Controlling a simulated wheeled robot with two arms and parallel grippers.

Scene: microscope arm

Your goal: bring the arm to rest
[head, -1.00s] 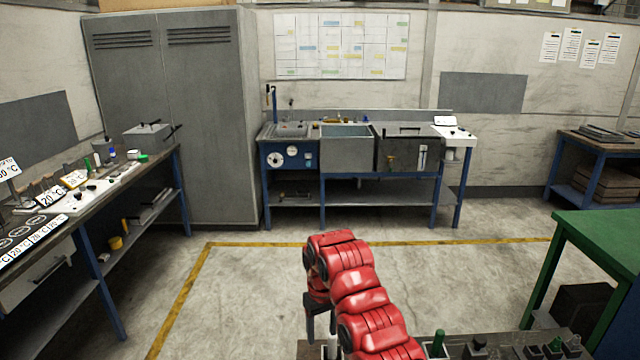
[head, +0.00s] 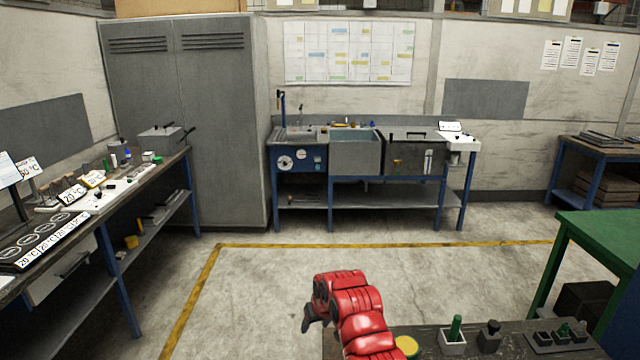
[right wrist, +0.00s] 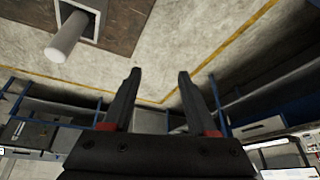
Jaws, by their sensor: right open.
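My right arm (head: 355,308) is red and rises from the bottom edge of the head view, bent to the left. My left gripper is in no view.
The near bench (head: 480,350) carries a green-handled piece (head: 454,328), a black knob piece (head: 489,336) and a yellow round item (head: 406,346). A green table (head: 600,225) stands right, a long workbench (head: 145,178) left, a sink bench (head: 355,152) behind. Floor between is clear.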

